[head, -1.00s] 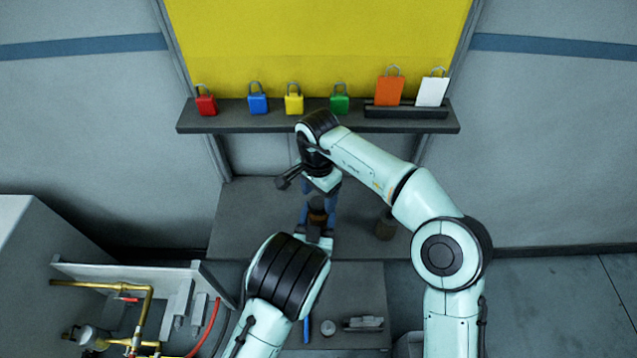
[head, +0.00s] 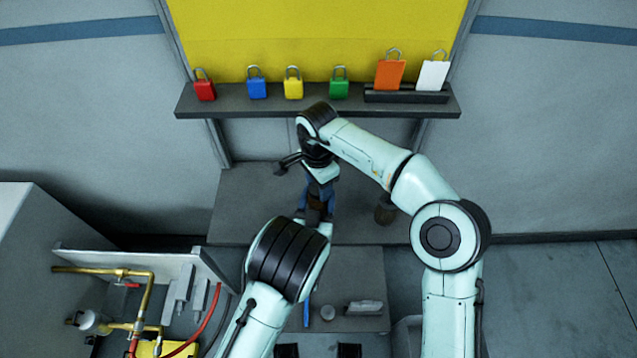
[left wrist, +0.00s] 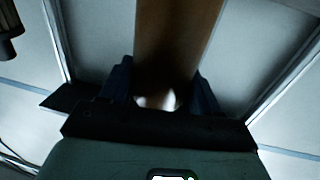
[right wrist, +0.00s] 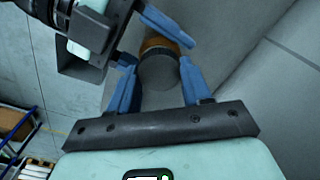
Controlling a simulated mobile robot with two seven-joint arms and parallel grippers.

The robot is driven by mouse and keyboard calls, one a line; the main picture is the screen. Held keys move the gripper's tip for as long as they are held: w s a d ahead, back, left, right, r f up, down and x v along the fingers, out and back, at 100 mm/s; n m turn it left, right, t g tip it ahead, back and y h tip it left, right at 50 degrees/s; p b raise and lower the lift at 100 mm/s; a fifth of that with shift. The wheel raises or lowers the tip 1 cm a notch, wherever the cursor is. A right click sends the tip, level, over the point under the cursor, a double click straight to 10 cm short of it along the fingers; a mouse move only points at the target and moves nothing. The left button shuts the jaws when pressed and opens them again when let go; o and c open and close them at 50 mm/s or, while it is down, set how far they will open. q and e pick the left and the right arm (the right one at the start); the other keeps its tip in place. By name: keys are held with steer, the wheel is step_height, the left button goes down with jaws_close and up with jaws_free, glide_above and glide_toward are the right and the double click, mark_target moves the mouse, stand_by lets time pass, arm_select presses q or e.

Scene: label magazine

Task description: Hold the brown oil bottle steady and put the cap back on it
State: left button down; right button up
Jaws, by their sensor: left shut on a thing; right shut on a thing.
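The brown oil bottle (head: 317,207) stands over the bench in the head view, partly hidden by my arms. My left gripper (left wrist: 163,88) is shut on the bottle; its brown side (left wrist: 178,40) fills the space between the blue fingers. My right gripper (right wrist: 160,82) is shut on a dark grey round piece, which looks like the cap (right wrist: 159,70). In the right wrist view the cap is in line with the bottle's amber body (right wrist: 158,45), between the left gripper's fingers. I cannot tell whether cap and neck touch.
A dark brown jar (head: 385,210) stands on the bench (head: 240,205) right of the grippers. A shelf (head: 300,104) behind holds several padlocks and two tags. A small round item (head: 328,313) and a grey item (head: 364,308) lie in front. Brass pipework (head: 145,300) is at left.

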steer(key=m, duration=0.6)
steer(key=shift+m, duration=0.3)
steer(key=m, duration=0.8)
steer(key=shift+m, duration=0.3)
steer(key=m, duration=0.5)
steer(key=shift+m, duration=0.3)
steer(key=o, duration=1.2)
steer(key=shift+s, duration=0.1)
steer(key=shift+o, duration=0.2)
